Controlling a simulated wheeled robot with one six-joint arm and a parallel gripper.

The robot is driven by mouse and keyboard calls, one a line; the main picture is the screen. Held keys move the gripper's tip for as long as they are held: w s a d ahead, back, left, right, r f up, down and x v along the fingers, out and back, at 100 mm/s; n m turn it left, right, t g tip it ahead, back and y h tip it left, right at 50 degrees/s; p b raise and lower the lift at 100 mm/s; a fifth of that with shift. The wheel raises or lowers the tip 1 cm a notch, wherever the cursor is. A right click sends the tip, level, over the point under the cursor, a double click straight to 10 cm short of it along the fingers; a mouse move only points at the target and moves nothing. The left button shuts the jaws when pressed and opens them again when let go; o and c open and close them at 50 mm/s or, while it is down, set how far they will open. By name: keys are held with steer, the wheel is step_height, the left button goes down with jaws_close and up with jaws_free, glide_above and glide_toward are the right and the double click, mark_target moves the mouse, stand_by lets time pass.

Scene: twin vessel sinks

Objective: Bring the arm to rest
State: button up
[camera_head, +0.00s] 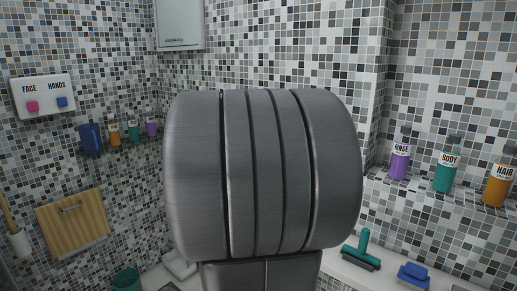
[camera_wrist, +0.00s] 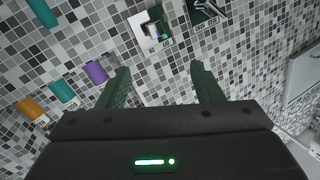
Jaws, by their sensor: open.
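My gripper (camera_wrist: 158,68) shows in the wrist view with its two dark green fingers spread apart. It is open, and nothing is between the fingers. It points toward the mosaic-tiled wall and touches nothing that I can see. In the head view a large grey rounded part of my own arm fills the middle and hides much of the sinks and counter. The gripper itself does not show there.
In the head view, purple (camera_head: 399,162), teal (camera_head: 446,172) and orange (camera_head: 499,185) bottles stand on the right ledge. A green squeegee (camera_head: 361,249) and blue brush (camera_head: 413,274) lie below. A grey wall cabinet (camera_head: 180,22) hangs at the back. A wooden panel (camera_head: 73,222) is left.

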steer(key=shift+w+d+r+m+h, duration=0.2)
steer(key=shift+w+r+m+h, duration=0.1)
steer(key=shift+w+r+h, duration=0.15)
steer(key=shift+f, duration=0.1)
